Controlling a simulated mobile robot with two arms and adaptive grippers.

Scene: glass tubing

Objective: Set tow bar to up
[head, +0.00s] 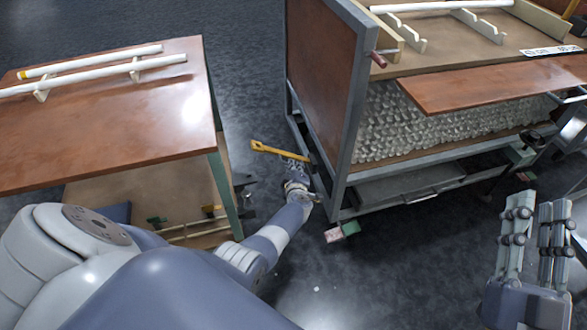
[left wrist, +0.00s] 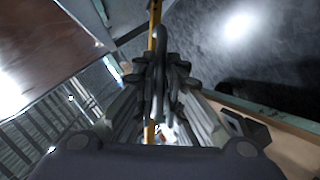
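The tow bar (head: 270,149) is a yellow bar with a ringed end, low beside the left end of the glass-tubing cart (head: 325,70). It also shows in the left wrist view (left wrist: 155,16), running down the middle behind and between the fingers. My left gripper (head: 294,170) reaches down to the bar's right part, near the cart frame; its fingers (left wrist: 158,75) are drawn close together around the bar. They hide part of it, and its joint to the cart is hidden. My right gripper (head: 535,225) is open and empty at the lower right, apart from the cart.
A wooden table (head: 120,125) with white tubes on holders (head: 135,70) stands at the left, close to my left arm. Dark floor (head: 390,270) is free in front.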

